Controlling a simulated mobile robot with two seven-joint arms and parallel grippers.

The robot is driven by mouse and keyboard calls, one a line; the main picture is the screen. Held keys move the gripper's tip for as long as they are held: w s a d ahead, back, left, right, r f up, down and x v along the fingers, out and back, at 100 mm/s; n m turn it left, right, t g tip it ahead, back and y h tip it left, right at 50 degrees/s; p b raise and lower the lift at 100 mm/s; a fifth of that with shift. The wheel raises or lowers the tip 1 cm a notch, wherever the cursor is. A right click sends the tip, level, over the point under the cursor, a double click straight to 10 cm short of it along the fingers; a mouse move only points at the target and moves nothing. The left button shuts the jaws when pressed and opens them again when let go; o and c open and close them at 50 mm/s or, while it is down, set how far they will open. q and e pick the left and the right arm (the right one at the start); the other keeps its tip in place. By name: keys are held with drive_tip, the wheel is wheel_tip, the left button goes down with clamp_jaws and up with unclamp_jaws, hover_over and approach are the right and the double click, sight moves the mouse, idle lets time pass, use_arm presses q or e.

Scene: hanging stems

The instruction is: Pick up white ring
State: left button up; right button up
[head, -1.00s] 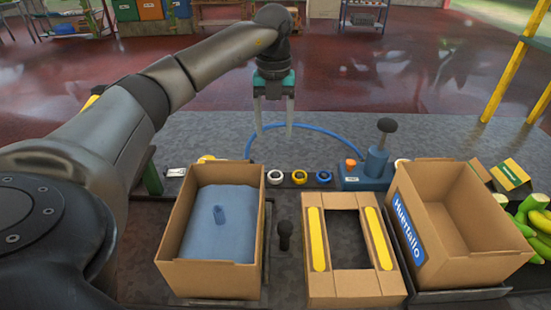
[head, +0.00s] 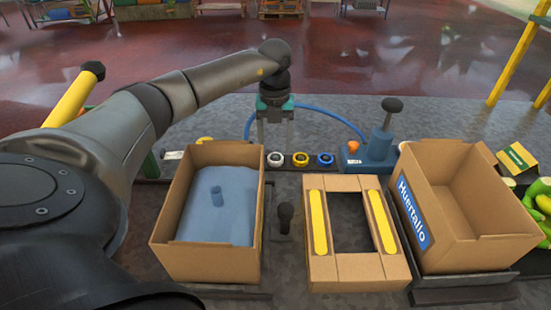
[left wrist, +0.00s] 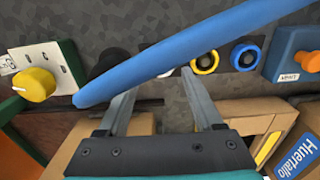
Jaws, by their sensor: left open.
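The white ring (head: 275,159) is the leftmost of three rings in a row on the dark strip behind the boxes. A yellow ring (head: 300,159) and a blue ring (head: 325,159) stand to its right. My left gripper (head: 276,143) is open and points down, with its fingertips just above the white ring in the head view. In the left wrist view the open fingers (left wrist: 160,88) are empty, and a blue hose (left wrist: 180,50) crosses in front and hides most of the white ring. My right gripper is not in view.
A cardboard box with blue lining (head: 160,240) stands at front left. A cardboard frame with yellow strips (head: 340,285) and an open labelled box (head: 480,258) stand to the right. A blue device with a black knob (head: 378,150) is right of the rings.

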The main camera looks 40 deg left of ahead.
sight(276, 156)
use_arm(q)
wheel_tip(276, 156, down, 4)
drive_tip(key=shift+w+r+b, duration=0.1)
drive_tip(key=shift+b, duration=0.25)
drive_tip(key=shift+c, duration=0.3)
clamp_jaws()
